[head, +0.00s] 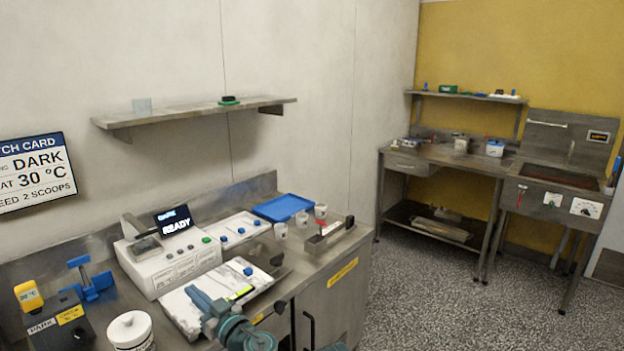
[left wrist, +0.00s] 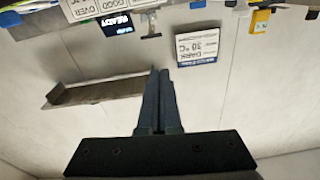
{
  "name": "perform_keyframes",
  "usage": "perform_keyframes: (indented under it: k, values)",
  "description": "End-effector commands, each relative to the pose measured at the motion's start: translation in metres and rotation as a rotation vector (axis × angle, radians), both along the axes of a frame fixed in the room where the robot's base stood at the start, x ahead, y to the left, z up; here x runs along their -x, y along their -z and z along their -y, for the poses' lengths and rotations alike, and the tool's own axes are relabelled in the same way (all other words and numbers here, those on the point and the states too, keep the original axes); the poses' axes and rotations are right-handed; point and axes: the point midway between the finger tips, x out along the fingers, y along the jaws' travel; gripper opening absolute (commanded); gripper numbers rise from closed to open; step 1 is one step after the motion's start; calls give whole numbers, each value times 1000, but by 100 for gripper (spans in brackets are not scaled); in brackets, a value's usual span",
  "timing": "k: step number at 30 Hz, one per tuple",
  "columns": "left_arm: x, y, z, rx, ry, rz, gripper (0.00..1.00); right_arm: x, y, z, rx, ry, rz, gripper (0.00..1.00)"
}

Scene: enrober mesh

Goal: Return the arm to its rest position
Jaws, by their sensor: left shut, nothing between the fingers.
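My left arm shows at the bottom middle of the head view, with its left gripper (head: 200,299) over the front part of the steel counter (head: 312,262). In the left wrist view the two dark fingers of the left gripper (left wrist: 160,74) lie together, shut and empty. That view is upside down, with the fingers against the bare wall between the wall shelf (left wrist: 95,88) and the batch card (left wrist: 197,46). My right gripper does not show.
The wall shelf (head: 195,112) hangs above. Another workbench (head: 440,155) is at the back right; open floor (head: 430,290) lies between.

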Motion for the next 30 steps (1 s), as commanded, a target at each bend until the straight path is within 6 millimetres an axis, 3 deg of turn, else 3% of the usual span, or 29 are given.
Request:
perform_keyframes:
  k: [8, 17, 20, 24, 30]
  values:
    - [9, 21, 1, 60, -43, -152, 0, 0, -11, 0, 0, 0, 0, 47]
    - [32, 70, 19, 187, -58, -519, 0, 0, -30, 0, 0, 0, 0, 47]
    - [48, 95, 39, 255, -16, -734, 0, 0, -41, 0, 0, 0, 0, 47]
    - [82, 130, 87, 353, 145, -1106, 0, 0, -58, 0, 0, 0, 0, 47]
    - [132, 153, 159, 436, 482, -1510, 0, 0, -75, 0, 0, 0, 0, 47]
